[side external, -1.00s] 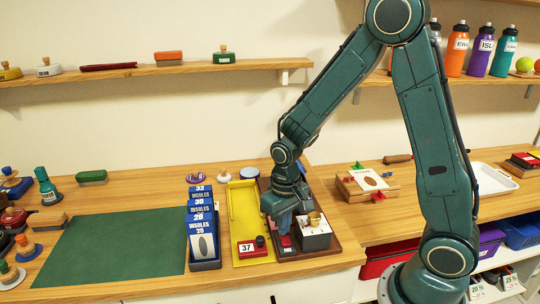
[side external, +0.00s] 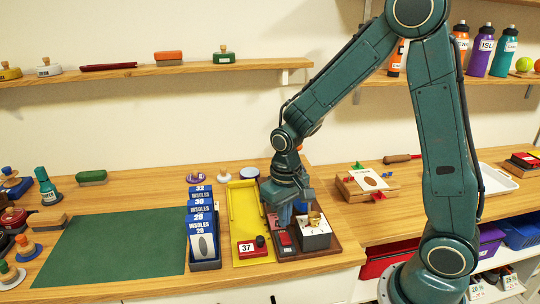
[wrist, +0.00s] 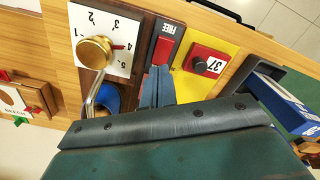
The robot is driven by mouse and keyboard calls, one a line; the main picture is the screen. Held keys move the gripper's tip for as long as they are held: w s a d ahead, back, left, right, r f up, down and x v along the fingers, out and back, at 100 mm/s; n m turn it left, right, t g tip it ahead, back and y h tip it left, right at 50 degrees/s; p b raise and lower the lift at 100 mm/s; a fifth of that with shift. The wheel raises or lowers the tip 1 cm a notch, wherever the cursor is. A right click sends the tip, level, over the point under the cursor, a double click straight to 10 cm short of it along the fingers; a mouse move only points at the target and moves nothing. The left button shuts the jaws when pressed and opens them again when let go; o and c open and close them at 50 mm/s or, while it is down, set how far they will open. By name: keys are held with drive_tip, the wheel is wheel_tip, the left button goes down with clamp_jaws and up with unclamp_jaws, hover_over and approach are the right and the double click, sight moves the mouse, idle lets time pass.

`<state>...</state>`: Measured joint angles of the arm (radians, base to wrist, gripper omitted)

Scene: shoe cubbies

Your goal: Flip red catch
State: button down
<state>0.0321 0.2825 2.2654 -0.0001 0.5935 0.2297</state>
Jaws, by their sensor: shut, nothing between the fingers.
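A red catch (wrist: 163,50) sits in a dark base beside a "FREE" label (wrist: 169,29) in the wrist view. In the side view the red catch (side external: 285,239) shows on the dark brown board (side external: 297,253), below my gripper. My gripper (side external: 284,224) points down with its fingers together and nothing between them. In the wrist view its fingertips (wrist: 157,72) are at the near end of the red catch and cover part of its base. I cannot tell whether they touch it.
A brass knob (wrist: 95,52) on a numbered white dial stands beside the catch. A yellow tray (side external: 244,205) carries a red block marked 37 (side external: 247,248). An insoles box (side external: 203,240) stands left of it. A wooden box with red and green tabs (side external: 350,187) is to the right.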

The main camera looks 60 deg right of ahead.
drive_tip(key=shift+r, duration=1.95)
drive_tip(key=shift+r, duration=0.1)
drive_tip(key=s+a+r+n+t, duration=0.1)
drive_tip(key=s+r+n+t, duration=0.2)
drive_tip(key=s+r, duration=1.1)
drive_tip(key=shift+s+t, duration=0.55)
drive_tip(key=shift+t, duration=0.75)
drive_tip(key=shift+r, duration=0.1)
